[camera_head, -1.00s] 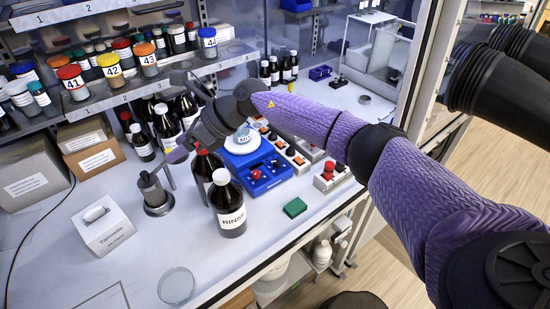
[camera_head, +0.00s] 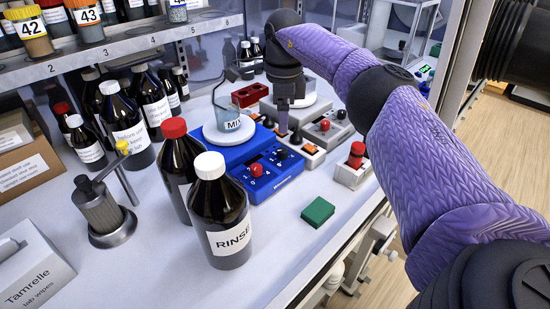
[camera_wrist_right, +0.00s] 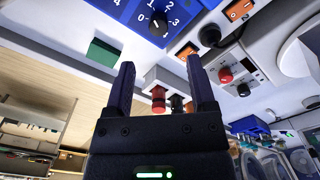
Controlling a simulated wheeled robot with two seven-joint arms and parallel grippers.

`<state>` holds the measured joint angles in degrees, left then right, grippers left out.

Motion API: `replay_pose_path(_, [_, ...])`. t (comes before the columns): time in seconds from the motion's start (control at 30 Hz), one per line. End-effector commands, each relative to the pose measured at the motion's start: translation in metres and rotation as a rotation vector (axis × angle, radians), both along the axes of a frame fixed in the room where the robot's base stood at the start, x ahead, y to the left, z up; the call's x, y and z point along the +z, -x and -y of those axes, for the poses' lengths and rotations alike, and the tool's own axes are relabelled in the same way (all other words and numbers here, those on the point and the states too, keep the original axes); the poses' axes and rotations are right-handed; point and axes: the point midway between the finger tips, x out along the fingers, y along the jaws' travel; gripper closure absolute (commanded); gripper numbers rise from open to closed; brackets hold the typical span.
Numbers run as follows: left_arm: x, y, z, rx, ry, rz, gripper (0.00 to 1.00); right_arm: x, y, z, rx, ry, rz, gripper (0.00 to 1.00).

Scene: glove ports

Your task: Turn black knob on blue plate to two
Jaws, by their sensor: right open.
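The blue plate (camera_head: 262,187) is a stirrer with a white round top and a beaker marked MIX on it. Its front carries a red knob (camera_head: 257,170) and a black knob (camera_head: 281,154). In the right wrist view the black knob (camera_wrist_right: 158,23) sits on the blue plate (camera_wrist_right: 118,8) among the numerals 0 to 4; its exact pointer setting is hard to read. My right gripper (camera_head: 283,127) points down just behind the black knob, apart from it. In the right wrist view my right gripper (camera_wrist_right: 160,63) is open and empty, the knob beyond its fingertips. My left gripper is out of view.
A RINSE bottle (camera_head: 220,215) and a red-capped bottle (camera_head: 178,160) stand left of the plate. Grey devices with knobs (camera_head: 325,126) crowd behind the gripper.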

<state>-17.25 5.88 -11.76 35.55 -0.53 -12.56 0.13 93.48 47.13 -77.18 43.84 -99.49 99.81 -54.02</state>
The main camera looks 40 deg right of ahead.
Motion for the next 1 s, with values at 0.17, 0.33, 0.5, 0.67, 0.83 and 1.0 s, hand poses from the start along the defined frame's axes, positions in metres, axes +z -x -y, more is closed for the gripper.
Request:
replay_pose_path(0.17, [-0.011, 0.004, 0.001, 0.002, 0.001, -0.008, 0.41, -0.045, 0.001, 0.000, 0.002, 0.000, -0.005, 0.29])
replay_pose_path(0.33, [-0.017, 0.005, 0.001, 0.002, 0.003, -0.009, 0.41, -0.076, 0.001, 0.000, 0.001, -0.001, -0.002, 0.29])
replay_pose_path(0.5, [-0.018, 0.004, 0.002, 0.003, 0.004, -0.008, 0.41, -0.085, 0.000, -0.001, 0.001, -0.001, 0.001, 0.29])
replay_pose_path(0.67, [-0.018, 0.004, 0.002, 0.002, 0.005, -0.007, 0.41, -0.084, 0.000, -0.001, 0.001, -0.001, 0.002, 0.29])
replay_pose_path(0.83, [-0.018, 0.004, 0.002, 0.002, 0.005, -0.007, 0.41, -0.084, 0.000, -0.001, 0.001, -0.002, 0.001, 0.58])
replay_pose_path(1.0, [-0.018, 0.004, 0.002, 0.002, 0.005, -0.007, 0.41, -0.084, 0.000, -0.001, 0.002, -0.002, 0.001, 0.94])
